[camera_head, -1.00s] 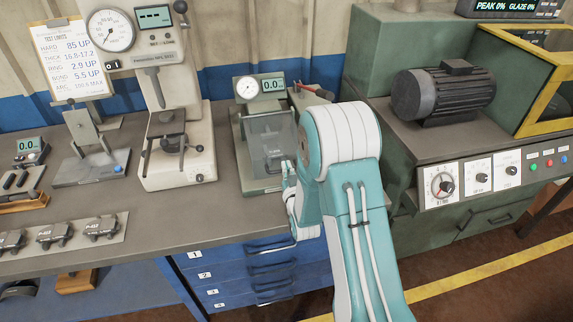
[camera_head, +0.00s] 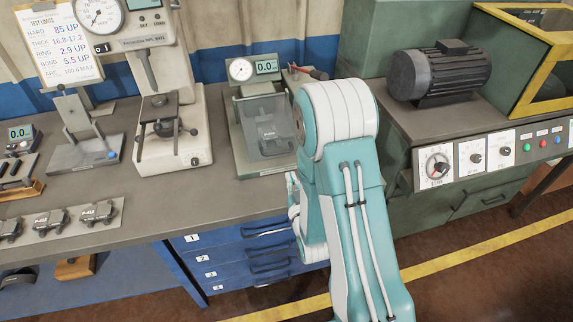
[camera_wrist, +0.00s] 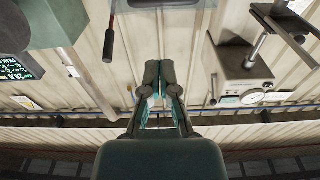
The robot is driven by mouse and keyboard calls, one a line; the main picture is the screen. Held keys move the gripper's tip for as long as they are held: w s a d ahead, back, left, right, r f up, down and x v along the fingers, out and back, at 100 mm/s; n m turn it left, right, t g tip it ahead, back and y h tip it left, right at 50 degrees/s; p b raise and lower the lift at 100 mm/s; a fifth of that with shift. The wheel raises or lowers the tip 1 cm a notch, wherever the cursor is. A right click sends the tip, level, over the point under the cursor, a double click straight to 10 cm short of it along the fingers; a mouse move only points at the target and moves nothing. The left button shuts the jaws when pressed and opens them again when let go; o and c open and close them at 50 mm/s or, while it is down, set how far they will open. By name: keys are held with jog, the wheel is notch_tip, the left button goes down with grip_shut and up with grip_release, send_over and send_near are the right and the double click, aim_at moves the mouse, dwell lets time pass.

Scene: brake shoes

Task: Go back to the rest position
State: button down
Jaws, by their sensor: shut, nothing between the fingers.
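My teal and white arm (camera_head: 350,190) is folded in front of the bench in the head view, its bulky upper joint beside the clear-shielded gauge. My gripper is hidden behind the arm there. In the wrist view my gripper (camera_wrist: 160,72) shows with its dark fingertips together and nothing between them. It points toward the corrugated wall, clear of the equipment around it. The wrist picture appears upside down.
The shielded gauge (camera_head: 262,135) stands close left of my arm. A hardness tester (camera_head: 160,115) and brake shoes on a strip (camera_head: 62,223) are further left. A green machine with a motor (camera_head: 440,75) is at right. Blue drawers (camera_head: 240,262) sit below the bench. Floor at lower right is clear.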

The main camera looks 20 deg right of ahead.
jog(key=s+r+g, duration=0.3)
jog(key=r+g, duration=0.4)
jog(key=r, duration=0.5)
jog(key=s+r+g, duration=0.3)
jog(key=s, duration=0.7)
jog(key=s+r+g, duration=0.3)
jog(key=s+r, duration=0.1)
jog(key=s, duration=0.6)
jog(key=shift+s+a+r, duration=0.2)
jog(key=shift+r, duration=0.05)
